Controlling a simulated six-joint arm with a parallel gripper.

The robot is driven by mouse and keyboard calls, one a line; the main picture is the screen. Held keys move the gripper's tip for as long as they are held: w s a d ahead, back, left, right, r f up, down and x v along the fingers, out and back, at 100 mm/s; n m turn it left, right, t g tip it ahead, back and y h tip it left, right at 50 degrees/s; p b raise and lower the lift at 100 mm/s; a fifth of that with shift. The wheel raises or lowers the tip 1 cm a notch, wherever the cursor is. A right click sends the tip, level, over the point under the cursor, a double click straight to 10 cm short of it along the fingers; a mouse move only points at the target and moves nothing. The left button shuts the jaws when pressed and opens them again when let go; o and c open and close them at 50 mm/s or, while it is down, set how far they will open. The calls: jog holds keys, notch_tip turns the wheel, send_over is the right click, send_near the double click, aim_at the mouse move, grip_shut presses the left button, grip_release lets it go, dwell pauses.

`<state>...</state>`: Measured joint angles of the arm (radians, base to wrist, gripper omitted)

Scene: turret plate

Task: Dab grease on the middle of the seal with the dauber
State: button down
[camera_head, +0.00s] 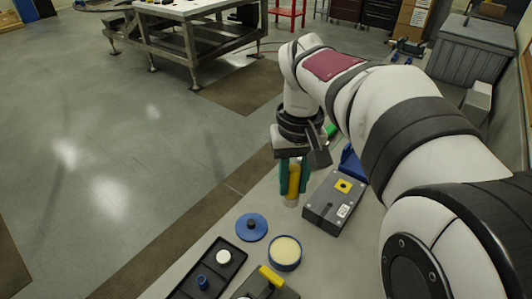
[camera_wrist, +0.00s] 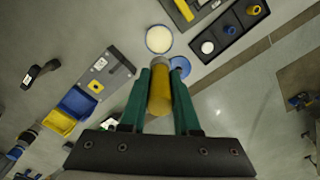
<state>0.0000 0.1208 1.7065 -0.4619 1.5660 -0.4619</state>
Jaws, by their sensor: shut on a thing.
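My gripper (camera_head: 291,181) is shut on the yellow handle of the dauber (camera_head: 294,180), which hangs upright with its pale lower end over the bench. The wrist view shows the yellow dauber (camera_wrist: 160,96) between the green fingers of my gripper (camera_wrist: 160,80). A round blue-rimmed pot of cream-coloured grease (camera_head: 285,251) stands nearer the camera; it also shows in the wrist view (camera_wrist: 159,39). I cannot tell whether this is the seal.
A blue disc with a dark knob (camera_head: 251,226) lies beside the pot. A black tray (camera_head: 228,277) holds small round parts. A yellow-handled thing (camera_head: 270,275) lies near the front edge. Blue (camera_wrist: 77,102) and yellow (camera_wrist: 57,122) bins stand beyond the grey box.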

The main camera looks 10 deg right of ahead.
dwell(0.4)
notch_tip(320, 180, down, 10)
jog(key=w+g, duration=0.2)
jog(key=g, duration=0.1)
jog(key=y, duration=0.1)
send_over(286, 245)
jog(key=shift+g, duration=0.4)
notch_tip(286, 245, down, 10)
jog(key=shift+r, duration=0.25)
jog(key=shift+f, duration=0.55)
jog(key=shift+f, duration=0.7)
dwell(0.4)
notch_tip(286, 245, up, 7)
dwell(0.6)
dwell(0.4)
